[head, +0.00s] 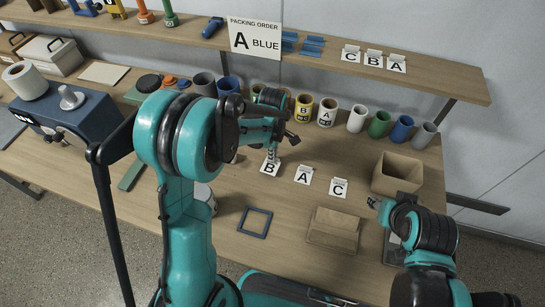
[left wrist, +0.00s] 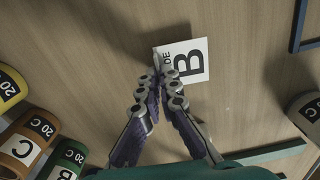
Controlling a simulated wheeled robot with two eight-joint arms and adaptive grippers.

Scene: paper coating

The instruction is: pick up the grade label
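Three white grade labels lie on the table: label B (head: 270,168), label A (head: 304,175) and label C (head: 338,187). My left gripper (head: 270,156) points down at label B. In the left wrist view the left fingertips (left wrist: 161,68) are close together at one edge of label B (left wrist: 190,62), hiding part of its small print. They look shut on that edge; whether the label is off the table is hard to tell. My right gripper (head: 375,203) is near the open box at the right, away from the labels; its finger opening is too small to judge.
An order sign (head: 254,38) reads A BLUE. Paper rolls and cans stand along the back of the table (head: 240,185). An open cardboard box (head: 397,174), a wooden holder (head: 333,229) and a dark square frame (head: 255,222) stand nearer. The shelf (head: 440,78) overhangs behind.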

